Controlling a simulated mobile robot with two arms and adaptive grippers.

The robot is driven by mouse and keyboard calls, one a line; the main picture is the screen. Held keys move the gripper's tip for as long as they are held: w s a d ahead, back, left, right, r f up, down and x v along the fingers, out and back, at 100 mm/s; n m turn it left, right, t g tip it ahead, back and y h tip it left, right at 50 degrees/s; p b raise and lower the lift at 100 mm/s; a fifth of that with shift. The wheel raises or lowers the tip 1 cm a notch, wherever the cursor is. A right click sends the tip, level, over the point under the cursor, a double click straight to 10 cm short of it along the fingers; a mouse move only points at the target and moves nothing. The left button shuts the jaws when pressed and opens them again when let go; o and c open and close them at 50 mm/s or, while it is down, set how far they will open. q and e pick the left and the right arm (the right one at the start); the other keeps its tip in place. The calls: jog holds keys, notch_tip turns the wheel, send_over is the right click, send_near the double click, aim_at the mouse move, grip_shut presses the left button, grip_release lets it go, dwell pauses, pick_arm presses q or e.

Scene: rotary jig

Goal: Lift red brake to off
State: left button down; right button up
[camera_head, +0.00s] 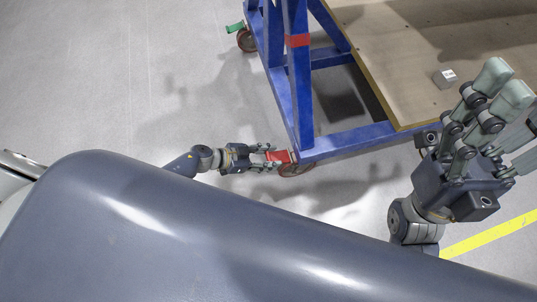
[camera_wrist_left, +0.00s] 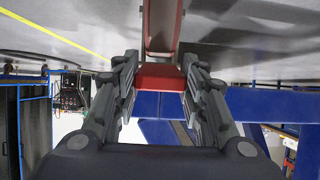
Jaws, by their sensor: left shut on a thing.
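The red brake (camera_head: 279,156) is a flat pedal on the caster at the near corner of the blue frame. My left gripper (camera_head: 268,158) reaches it from the left, low by the floor. In the left wrist view the red brake (camera_wrist_left: 160,77) lies between the two fingers of my left gripper (camera_wrist_left: 160,85), which are shut on it. The caster wheel shows above it, upside down in that view. My right gripper (camera_head: 508,105) is raised at the right, with its fingers spread apart and nothing seen between them.
The blue frame (camera_head: 350,139) carries a wide tan board (camera_head: 405,65) with a small grey block (camera_head: 444,78) on it. Another caster with a green brake (camera_head: 235,27) stands at the far left corner. The floor left of the frame is clear. A yellow line (camera_head: 490,235) crosses the floor.

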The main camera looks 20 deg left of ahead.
dwell(0.4)
pick_arm(q)
jog(key=c, duration=1)
grip_release()
jog(key=shift+o, duration=0.2)
jog(key=shift+a+r, duration=0.1)
jog(key=v, duration=1.1)
jog(key=shift+s+a+r, duration=0.2)
jog(key=shift+a, duration=0.05)
